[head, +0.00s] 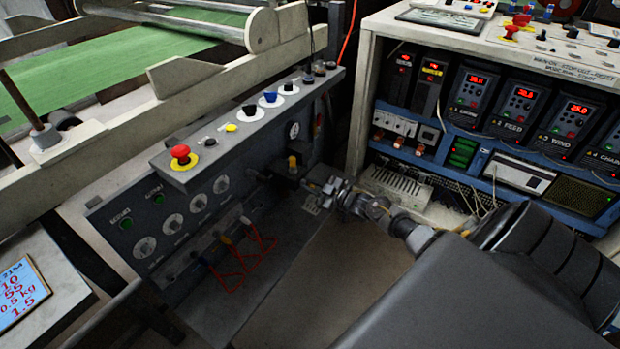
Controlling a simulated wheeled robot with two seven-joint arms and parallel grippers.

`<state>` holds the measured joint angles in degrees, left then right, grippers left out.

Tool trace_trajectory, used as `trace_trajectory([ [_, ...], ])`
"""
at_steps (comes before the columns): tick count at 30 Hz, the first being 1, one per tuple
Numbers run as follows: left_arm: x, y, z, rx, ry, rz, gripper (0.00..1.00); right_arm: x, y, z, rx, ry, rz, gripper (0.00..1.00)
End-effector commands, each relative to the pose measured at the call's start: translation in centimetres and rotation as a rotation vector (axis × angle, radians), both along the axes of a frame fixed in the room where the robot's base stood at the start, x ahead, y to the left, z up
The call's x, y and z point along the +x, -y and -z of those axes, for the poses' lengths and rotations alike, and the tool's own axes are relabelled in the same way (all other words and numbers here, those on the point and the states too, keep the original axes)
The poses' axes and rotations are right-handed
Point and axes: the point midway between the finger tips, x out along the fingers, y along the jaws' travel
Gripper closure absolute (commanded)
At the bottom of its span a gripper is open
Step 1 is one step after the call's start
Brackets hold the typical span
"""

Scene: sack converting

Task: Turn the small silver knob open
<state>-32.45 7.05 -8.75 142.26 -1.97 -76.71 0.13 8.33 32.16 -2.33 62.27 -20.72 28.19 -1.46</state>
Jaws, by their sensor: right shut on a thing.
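My right gripper (318,188) reaches in from the right, its tip at a dark fitting with a yellow top (292,163) beside the end of the grey control box. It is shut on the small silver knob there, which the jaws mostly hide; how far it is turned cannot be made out. My left gripper is not in view.
The control box (250,115) has a red mushroom button (181,154) and several dials on its front. A drive cabinet (455,50) stands at the right, and a green web (150,50) runs at the back left.

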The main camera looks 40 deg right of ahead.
Motion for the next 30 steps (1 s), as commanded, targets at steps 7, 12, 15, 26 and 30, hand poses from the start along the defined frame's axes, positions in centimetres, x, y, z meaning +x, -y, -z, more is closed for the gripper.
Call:
trace_trajectory([
  [7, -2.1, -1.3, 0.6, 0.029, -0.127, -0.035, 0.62, 0.0, 0.0, 0.0, 0.224, -0.069, 0.002, 1.00],
  [12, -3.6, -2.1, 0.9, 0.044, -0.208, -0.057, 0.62, 0.0, 0.0, 0.0, 0.379, -0.117, 0.003, 1.00],
  [15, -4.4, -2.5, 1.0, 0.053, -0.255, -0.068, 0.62, 0.0, -0.1, 0.1, 0.470, -0.143, 0.002, 1.00],
  [26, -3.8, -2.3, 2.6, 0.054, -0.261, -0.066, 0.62, -0.1, -0.1, 0.1, 0.799, -0.242, 0.002, 1.00],
  [30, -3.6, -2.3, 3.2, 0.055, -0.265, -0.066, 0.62, -0.1, -0.1, 0.1, 0.926, -0.280, 0.001, 1.00],
])
